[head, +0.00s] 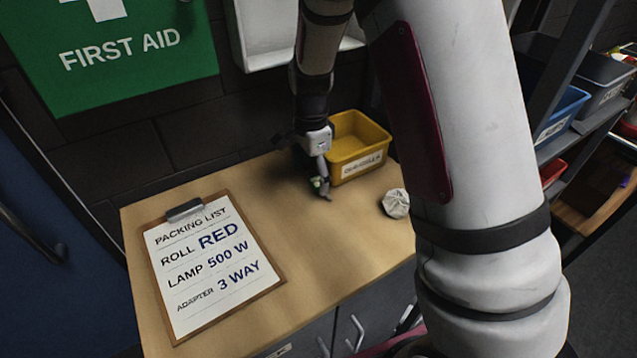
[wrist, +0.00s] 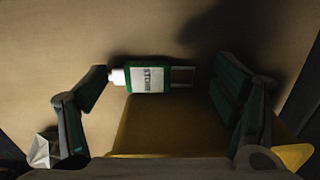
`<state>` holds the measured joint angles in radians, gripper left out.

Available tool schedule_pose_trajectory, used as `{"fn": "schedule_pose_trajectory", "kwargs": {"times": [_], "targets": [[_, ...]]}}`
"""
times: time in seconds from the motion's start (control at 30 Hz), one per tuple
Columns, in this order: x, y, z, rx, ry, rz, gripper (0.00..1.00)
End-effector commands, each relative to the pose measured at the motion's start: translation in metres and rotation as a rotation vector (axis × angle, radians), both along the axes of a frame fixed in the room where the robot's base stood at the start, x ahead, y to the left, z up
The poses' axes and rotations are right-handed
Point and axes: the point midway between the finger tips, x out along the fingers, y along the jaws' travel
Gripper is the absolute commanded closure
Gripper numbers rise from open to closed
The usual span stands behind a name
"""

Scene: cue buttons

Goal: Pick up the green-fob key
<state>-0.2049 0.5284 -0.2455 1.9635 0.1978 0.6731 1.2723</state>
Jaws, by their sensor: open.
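The green-fob key shows in the wrist view as a green fob (wrist: 147,79) with a white, lettered label. A white end is on its left and a thin grey part on its right. It lies between the two fingers of my gripper (head: 322,188), which is open and pointing down at the wooden top. In the wrist view a gap shows between the fob and the right finger, while the left finger is close to the white end. In the head view only a small green patch shows at the fingers, mostly hidden by them.
A yellow bin (head: 375,164) with a label stands right behind my gripper. A crumpled white paper ball (head: 396,204) lies to its right on the worktop (head: 310,240). A clipboard (head: 212,262) with a packing list lies at the front left. Shelving with bins stands at the right.

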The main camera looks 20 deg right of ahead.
Motion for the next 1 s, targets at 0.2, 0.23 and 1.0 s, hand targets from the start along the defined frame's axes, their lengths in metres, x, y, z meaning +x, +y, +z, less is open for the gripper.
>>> {"fn": "schedule_pose_trajectory", "kwargs": {"times": [0.2,0.23,1.0], "targets": [[0.0000,0.0000,-0.0036,0.000,-0.001,0.000,0.18],[0.0000,0.0001,-0.0036,0.000,-0.001,0.000,0.18],[-0.0017,0.0002,-0.0018,0.000,0.005,0.000,0.66]]}}
